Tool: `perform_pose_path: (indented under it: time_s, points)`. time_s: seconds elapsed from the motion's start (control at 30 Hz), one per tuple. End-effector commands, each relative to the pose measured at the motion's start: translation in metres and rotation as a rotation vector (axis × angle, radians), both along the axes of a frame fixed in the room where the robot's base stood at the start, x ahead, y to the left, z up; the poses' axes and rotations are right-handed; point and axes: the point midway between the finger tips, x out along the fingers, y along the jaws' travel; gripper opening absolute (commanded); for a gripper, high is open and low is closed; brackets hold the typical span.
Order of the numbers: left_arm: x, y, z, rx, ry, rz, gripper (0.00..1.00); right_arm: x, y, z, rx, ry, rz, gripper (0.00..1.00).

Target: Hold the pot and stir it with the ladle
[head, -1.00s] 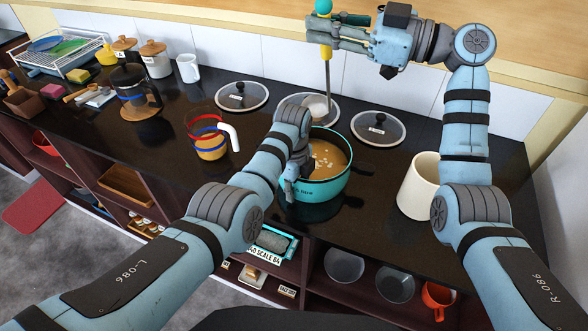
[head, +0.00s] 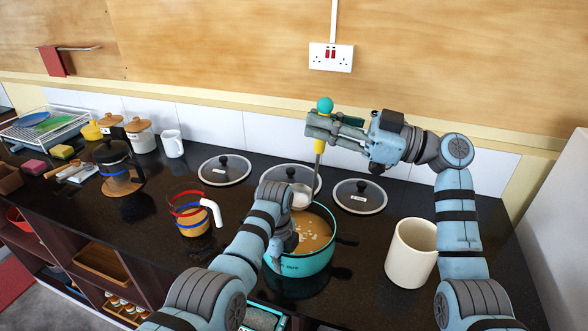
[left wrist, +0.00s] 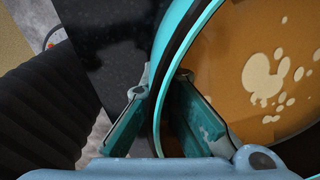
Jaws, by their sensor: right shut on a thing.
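The teal pot (head: 300,265) stands on the black counter and holds brown soup (head: 312,232) with pale floating bits; its wall and soup also show in the left wrist view (left wrist: 172,40). My left gripper (head: 277,236) is low at the pot's left side. In the left wrist view its fingers (left wrist: 166,76) straddle the pot wall, one outside and one inside, with gaps visible. My right gripper (head: 322,127) is shut on the ladle (head: 318,172) near its teal knob and holds it nearly upright. The ladle's metal bowl (head: 300,196) is at the pot's far rim; I cannot tell whether it is inside.
Lids (head: 225,169) (head: 359,195) lie behind the pot, one partly hidden by the ladle and arm. A cream crock (head: 410,254) stands to the right. A glass jug (head: 193,220) and a French press (head: 117,168) stand to the left. Dark counter is bare between jug and pot.

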Motion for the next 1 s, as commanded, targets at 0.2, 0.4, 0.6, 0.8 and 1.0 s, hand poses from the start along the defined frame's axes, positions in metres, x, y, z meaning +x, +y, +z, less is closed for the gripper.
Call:
perform_pose_path:
  time_s: [0.2,0.4,0.6,0.8,1.0]
  points:
    - [0.001,-0.001,0.001,-0.001,-0.004,-0.002,0.00,-0.005,-0.002,-0.011,0.003,0.001,0.001,0.00]
    - [0.001,-0.001,0.001,-0.001,-0.005,-0.002,0.00,-0.013,-0.003,-0.033,0.002,0.001,0.000,0.00]
    - [0.001,-0.001,0.001,-0.002,-0.006,-0.002,0.00,-0.018,-0.004,-0.055,0.004,0.002,0.001,0.00]
    - [0.001,-0.001,0.002,-0.002,-0.006,-0.002,0.00,-0.013,-0.003,-0.078,0.002,0.001,0.001,0.00]
    - [0.002,-0.001,0.002,-0.002,-0.007,-0.002,0.00,-0.008,-0.002,-0.101,0.003,0.001,0.001,0.00]
